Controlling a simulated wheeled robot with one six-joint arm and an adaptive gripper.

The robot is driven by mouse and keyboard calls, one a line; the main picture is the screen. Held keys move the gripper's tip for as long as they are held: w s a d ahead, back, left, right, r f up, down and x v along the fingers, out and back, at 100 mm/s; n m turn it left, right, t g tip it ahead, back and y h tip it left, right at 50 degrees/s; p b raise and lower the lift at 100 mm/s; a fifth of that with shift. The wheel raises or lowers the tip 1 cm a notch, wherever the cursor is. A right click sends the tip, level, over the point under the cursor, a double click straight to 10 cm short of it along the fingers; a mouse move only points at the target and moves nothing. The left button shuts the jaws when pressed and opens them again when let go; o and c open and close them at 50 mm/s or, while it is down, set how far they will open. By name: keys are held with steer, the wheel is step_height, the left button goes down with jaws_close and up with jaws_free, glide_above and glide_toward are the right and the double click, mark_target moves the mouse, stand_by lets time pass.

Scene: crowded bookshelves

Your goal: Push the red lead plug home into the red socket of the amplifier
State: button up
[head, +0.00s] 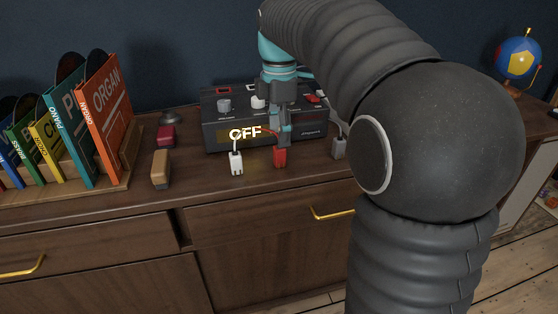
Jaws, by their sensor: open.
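The dark amplifier (212,137) stands on the wooden cabinet top, with knobs on its top and a lit "OFF" display on its front. The red lead plug (280,157) is on the cabinet top in front of it, apart from the sockets. My gripper (283,138) points down in front of the amplifier, open, right above or around the red plug; I cannot tell if the plug is between the fingers. A red-outlined opening (223,90) shows at the amplifier's back left; I cannot tell if it is the red socket. My arm hides part of the amplifier's top.
A white plug (236,164) lies left of the red one and a grey plug (339,147) right of it. A tan-and-brown block (161,169), a dark red block (166,136) and a record rack (110,190) stand farther left. A globe (518,58) is at far right.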

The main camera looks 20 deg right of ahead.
mark_target(279, 155)
steer(key=shift+s+f+b, duration=0.15)
steer(key=shift+f+b, duration=0.25)
steer(key=shift+f, duration=2.8)
steer(key=shift+c, duration=0.2)
jaws_close()
